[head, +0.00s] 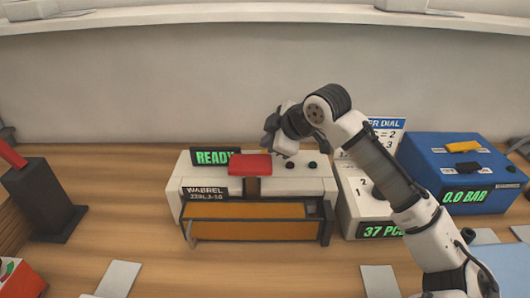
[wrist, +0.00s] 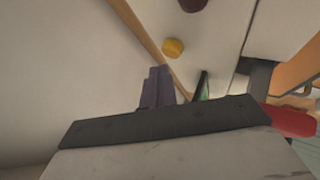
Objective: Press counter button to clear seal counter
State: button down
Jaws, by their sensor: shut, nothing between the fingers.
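The seal counter appears to be a white box (head: 352,216) with a green display (head: 383,231) reading "37 PC", its end cut off by my arm. My arm hides part of its top, and I cannot make out its button for certain. My gripper (head: 270,138) is shut and empty, raised over the back of the white sealer (head: 300,186), left of the counter. In the wrist view its dark fingers (wrist: 157,88) are together. A round yellow button or knob (wrist: 173,47) is just beyond them on a pale surface, apart from them in the picture.
The sealer has a red handle (head: 250,164), a "READY" display (head: 214,157) and dark knobs (head: 312,164). A blue box (head: 440,165) reading "0.0 BAR" stands right. A sign (head: 388,128) is behind my arm. A black stand (head: 43,200) is left.

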jog(key=shift+f, duration=0.15)
jog(key=shift+f, duration=0.3)
jog(key=shift+s+f+b, duration=0.15)
jog(key=shift+f+b, duration=0.95)
jog(key=shift+f, duration=0.1)
dwell(1.6)
jog(key=shift+a+r, duration=0.1)
jog(key=shift+w+a+r+p, duration=0.1)
jog(key=shift+w+r+p, duration=0.1)
jog(key=shift+r+p, duration=0.95)
jog(key=shift+r, duration=0.1)
notch_tip(320, 180, up, 5)
jog(key=p, duration=0.4)
jog(key=shift+r, duration=0.1)
